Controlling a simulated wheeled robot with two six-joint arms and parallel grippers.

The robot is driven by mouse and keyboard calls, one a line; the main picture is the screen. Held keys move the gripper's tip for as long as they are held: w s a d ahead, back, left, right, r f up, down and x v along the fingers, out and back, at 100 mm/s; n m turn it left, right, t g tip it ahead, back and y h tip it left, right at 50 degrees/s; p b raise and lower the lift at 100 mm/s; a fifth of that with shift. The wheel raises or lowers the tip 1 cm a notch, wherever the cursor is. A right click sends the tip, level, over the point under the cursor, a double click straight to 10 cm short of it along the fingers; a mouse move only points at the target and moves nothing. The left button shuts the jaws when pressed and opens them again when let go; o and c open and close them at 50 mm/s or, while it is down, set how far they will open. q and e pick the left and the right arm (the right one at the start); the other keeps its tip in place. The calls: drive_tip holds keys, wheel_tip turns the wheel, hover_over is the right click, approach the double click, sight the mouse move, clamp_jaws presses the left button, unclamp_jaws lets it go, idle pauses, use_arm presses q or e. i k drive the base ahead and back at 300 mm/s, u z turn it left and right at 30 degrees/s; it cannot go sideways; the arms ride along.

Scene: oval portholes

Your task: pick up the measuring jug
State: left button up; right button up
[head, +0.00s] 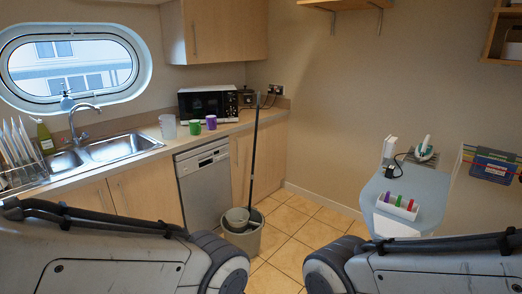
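A pale translucent container (168,126), which looks like the measuring jug, stands upright on the wooden counter (258,122) between the sink and the microwave. It is too small to make out markings or a handle. A green cup (195,127) and a purple cup (211,122) stand just to its right. Both my arms cross the bottom of the head view, well nearer than the counter. Neither of my grippers is in view, so I cannot tell what they hold.
A dishwasher (204,184) is under the counter. A bucket (244,236) with a tall mop handle (254,150) stands on the tiled floor before the cupboards. A blue-grey table (428,185) with a white tray (397,206) is at right. Floor between is clear.

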sight(168, 126)
drive_tip(key=z, duration=0.1)
drive_tip(key=i, duration=1.95)
drive_tip(key=u, duration=0.65)
drive_tip(key=i, duration=1.15)
drive_tip(key=u, duration=1.2)
drive_tip(key=i, duration=0.75)
drive_tip(key=u, duration=0.45)
